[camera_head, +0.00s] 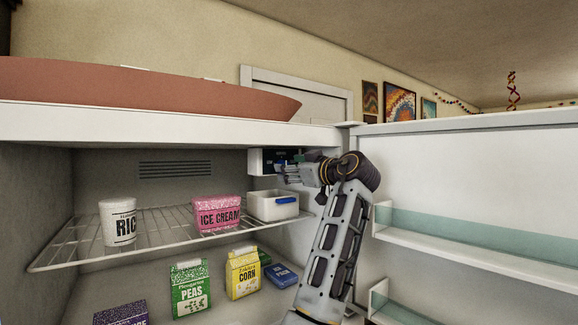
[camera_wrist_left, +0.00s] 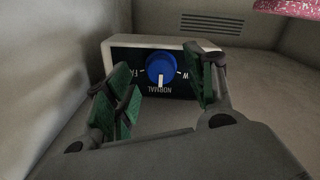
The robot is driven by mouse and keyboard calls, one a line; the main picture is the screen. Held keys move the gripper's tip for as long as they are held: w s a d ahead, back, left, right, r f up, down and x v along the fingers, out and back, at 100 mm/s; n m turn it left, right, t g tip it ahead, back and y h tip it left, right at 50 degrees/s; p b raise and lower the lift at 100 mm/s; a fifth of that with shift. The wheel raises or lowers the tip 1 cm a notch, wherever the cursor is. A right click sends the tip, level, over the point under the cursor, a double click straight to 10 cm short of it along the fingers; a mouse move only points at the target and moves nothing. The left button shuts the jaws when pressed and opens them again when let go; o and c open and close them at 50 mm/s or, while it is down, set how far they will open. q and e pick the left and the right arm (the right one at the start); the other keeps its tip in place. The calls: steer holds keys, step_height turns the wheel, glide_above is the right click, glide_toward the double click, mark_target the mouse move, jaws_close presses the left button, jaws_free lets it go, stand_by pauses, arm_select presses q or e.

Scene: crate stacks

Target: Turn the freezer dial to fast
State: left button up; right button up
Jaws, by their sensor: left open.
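The freezer dial is a round blue knob (camera_wrist_left: 161,68) with a white pointer, on the dark face of a pale control box (camera_wrist_left: 112,50). In the left wrist view the pointer is at NORMAL; parts of other labels show, "FA" on the left and "W" on the right. The control box (camera_head: 257,162) also shows in the head view under the freezer's top, partly hidden by my gripper. My left gripper (camera_head: 288,172) is open in front of it. In the left wrist view my gripper's green-padded fingers (camera_wrist_left: 163,88) stand apart, either side of the knob; contact cannot be told.
A wire shelf (camera_head: 75,247) holds a rice tub (camera_head: 118,223), a pink ice cream box (camera_head: 216,213) and a white bin (camera_head: 272,206) with a blue handle, close below my gripper. Several food boxes stand lower. The open door (camera_head: 470,170) with its shelves is at right.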

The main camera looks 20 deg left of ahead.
arm_select(q)
steer(key=shift+x, duration=0.85)
steer(key=shift+c, duration=0.5)
steer(key=c, duration=1)
